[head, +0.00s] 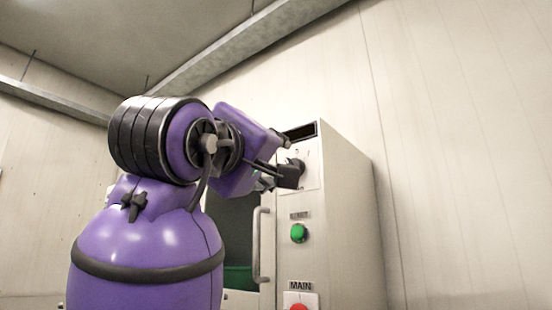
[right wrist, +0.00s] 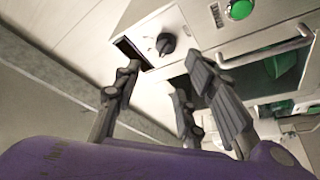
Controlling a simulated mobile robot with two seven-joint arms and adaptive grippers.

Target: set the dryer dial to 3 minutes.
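The dryer (head: 345,215) is a tall pale cabinet right of centre in the head view. Its black dial sits on a white plate (head: 312,172) near the top, partly behind my fingers. The dial (right wrist: 166,43) shows clearly in the right wrist view as a black knob; I cannot read its setting. My right gripper (head: 279,176) is in front of the plate in the head view. In the right wrist view its fingers (right wrist: 168,82) are spread and empty, with the dial beyond the tips and apart from them. My left gripper is not in view.
Below the dial are a green button (head: 298,233) and a red MAIN button (head: 299,307). A vertical door handle (head: 257,245) stands out left of them. Bare wall lies to the right.

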